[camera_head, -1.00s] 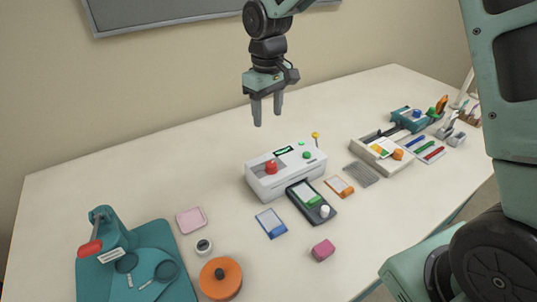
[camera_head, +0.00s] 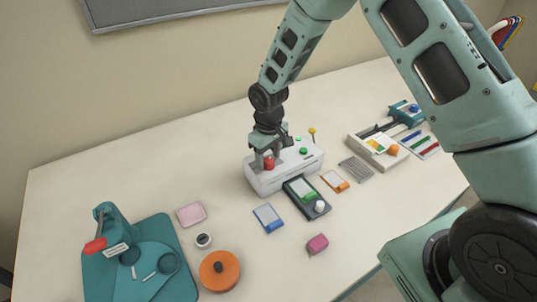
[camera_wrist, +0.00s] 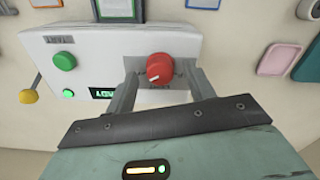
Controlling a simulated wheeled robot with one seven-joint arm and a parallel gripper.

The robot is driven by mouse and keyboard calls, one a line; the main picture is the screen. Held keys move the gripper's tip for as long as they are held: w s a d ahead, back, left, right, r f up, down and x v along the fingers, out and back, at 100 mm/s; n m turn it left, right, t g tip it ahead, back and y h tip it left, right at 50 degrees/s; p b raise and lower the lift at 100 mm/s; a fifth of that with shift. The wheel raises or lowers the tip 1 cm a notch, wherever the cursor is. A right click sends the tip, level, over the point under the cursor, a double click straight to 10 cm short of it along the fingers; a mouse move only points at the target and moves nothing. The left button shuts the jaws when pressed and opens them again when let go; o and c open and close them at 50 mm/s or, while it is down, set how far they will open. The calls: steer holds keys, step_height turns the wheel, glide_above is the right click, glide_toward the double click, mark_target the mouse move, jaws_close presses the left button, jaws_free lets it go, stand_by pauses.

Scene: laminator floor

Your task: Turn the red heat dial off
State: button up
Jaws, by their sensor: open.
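The white laminator (camera_head: 285,176) stands in the middle of the table. Its red heat dial (camera_head: 269,163) is on the top at the left end, and it also shows in the wrist view (camera_wrist: 160,68) with a light pointer line on its face. My gripper (camera_head: 267,160) is over the dial with its fingers pointing down. In the wrist view my gripper (camera_wrist: 163,82) is open, one finger on each side of the dial, with gaps visible. A small display (camera_wrist: 101,93) beside the dial shows green letters that look like "LOW". A green button (camera_wrist: 65,61) sits further along the top.
The table behind the laminator is clear.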

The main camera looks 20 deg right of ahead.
steer(key=shift+f, duration=0.25)
steer(key=c, duration=1)
steer(key=shift+n, duration=0.4)
steer(key=n+b, duration=0.1)
steer(key=n, duration=0.1)
steer(key=shift+n, duration=2)
